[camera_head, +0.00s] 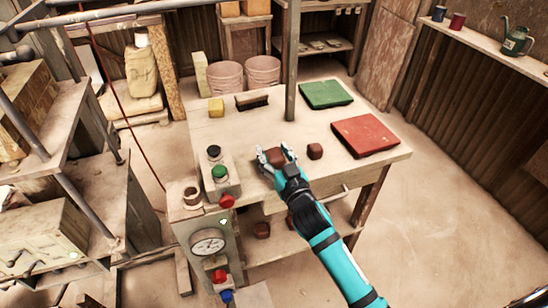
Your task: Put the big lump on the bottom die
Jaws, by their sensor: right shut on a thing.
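My right gripper (280,167) is over the front part of the wooden table and is shut on the big brown lump (274,156). The fingers cover part of the lump, and I cannot tell whether it touches the tabletop. A smaller brown lump (315,151) sits on the table just to the right, apart from the gripper. I cannot make out the bottom die for certain. My left gripper is not in view.
A green mat (325,94) and a red mat (365,135) lie on the table (222,133). A brush (252,101) and a yellow block (216,107) are at the back. A button box (220,177) and a pressure gauge (208,242) are at the left.

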